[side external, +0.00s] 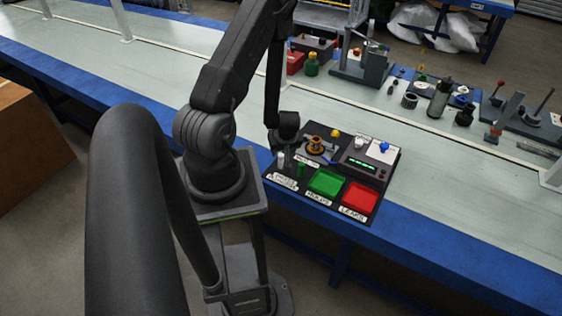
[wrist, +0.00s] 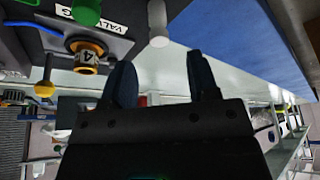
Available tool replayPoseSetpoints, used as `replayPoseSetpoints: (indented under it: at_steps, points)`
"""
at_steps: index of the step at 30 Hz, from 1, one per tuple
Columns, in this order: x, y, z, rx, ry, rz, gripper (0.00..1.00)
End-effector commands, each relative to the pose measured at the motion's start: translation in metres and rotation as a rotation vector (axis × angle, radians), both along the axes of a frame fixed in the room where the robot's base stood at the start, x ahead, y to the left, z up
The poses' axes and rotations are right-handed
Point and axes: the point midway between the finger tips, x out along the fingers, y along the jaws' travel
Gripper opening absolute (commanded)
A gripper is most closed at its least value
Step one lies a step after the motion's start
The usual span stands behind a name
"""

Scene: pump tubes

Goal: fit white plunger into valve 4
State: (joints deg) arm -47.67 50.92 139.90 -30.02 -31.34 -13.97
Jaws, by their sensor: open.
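The white plunger (wrist: 157,22) stands on the black board in the wrist view, with its rounded end pointing toward the gap between my fingers. It is small and pale in the side view (side external: 281,158), just below my gripper. Valve 4 (wrist: 86,56) is a brass-orange fitting with a "4" label. It also shows on the board in the side view (side external: 316,144), right of my gripper. My gripper (wrist: 160,62) is open and empty, its two dark fingers apart and clear of the plunger. In the side view, my gripper (side external: 286,138) hangs over the board's left part.
The board carries a green tray (side external: 326,182), a red tray (side external: 360,196), a yellow knob (side external: 335,133) and a blue knob (side external: 384,147). Tools stand on the bench behind.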

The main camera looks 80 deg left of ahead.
Motion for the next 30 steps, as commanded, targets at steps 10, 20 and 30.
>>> replayPoseSetpoints:
  at_steps: [10, 20, 30]
  points:
    - [0.0, 0.014, -0.037, -0.002, 0.001, 0.0, 0.54]
    - [0.001, 0.026, -0.065, -0.001, 0.0, -0.002, 0.54]
    - [0.001, 0.026, -0.064, -0.001, -0.001, -0.004, 0.4]
